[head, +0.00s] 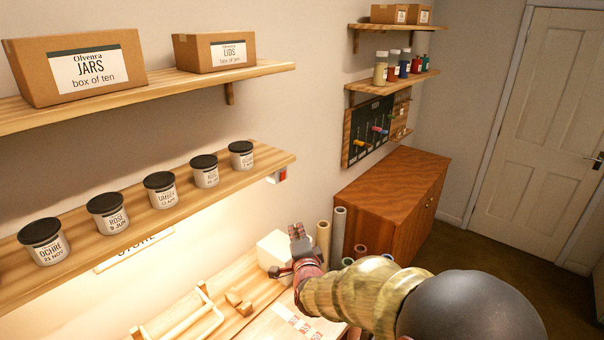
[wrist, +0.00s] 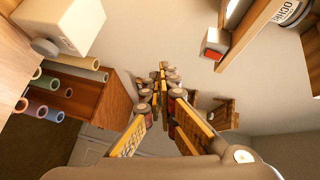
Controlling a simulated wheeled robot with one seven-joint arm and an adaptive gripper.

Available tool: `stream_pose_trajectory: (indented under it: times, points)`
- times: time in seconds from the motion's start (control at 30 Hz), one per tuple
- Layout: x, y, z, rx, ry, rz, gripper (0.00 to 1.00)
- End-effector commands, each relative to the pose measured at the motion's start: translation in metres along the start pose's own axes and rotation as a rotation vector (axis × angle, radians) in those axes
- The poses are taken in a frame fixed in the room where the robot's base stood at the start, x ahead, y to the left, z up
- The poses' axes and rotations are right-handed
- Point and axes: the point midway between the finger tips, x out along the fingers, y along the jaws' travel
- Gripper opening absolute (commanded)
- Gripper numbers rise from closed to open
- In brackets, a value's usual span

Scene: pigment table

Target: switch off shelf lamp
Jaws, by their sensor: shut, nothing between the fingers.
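The shelf lamp is under the lower shelf (head: 165,200); its warm light falls on the wall below, so it is lit. A small switch box with a red rocker (head: 283,174) is at the right end of that shelf. The switch box also shows in the wrist view (wrist: 214,42), upper right, beside the bright lamp strip (wrist: 232,10). My gripper (head: 297,232) is below the switch and apart from it, over the right part of the workbench. In the wrist view its fingers (wrist: 163,76) are shut with nothing between them, left of and below the switch.
Several lidded jars (head: 162,190) line the lower shelf; cardboard boxes (head: 78,68) stand on the shelf above. A white box (head: 270,247) stands on the bench by my gripper. Rolled tubes (head: 338,232) stand beyond it, near a wooden cabinet (head: 385,195). Air below the switch looks clear.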

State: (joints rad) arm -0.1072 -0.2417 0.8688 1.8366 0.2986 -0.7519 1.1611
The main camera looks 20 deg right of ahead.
Motion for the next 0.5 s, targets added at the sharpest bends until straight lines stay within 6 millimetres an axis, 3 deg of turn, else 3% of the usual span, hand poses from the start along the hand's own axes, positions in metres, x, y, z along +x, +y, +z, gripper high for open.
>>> stream_pose_trajectory:
  times: [0.03,0.1,0.2,0.5]
  points:
    - [0.002,-0.02,-0.009,0.063,0.03,-0.066,0.0]
    - [0.001,-0.043,-0.019,0.145,0.06,-0.144,0.0]
    - [-0.004,-0.061,-0.029,0.239,0.082,-0.222,0.0]
    - [-0.006,-0.07,-0.033,0.324,0.081,-0.257,0.0]
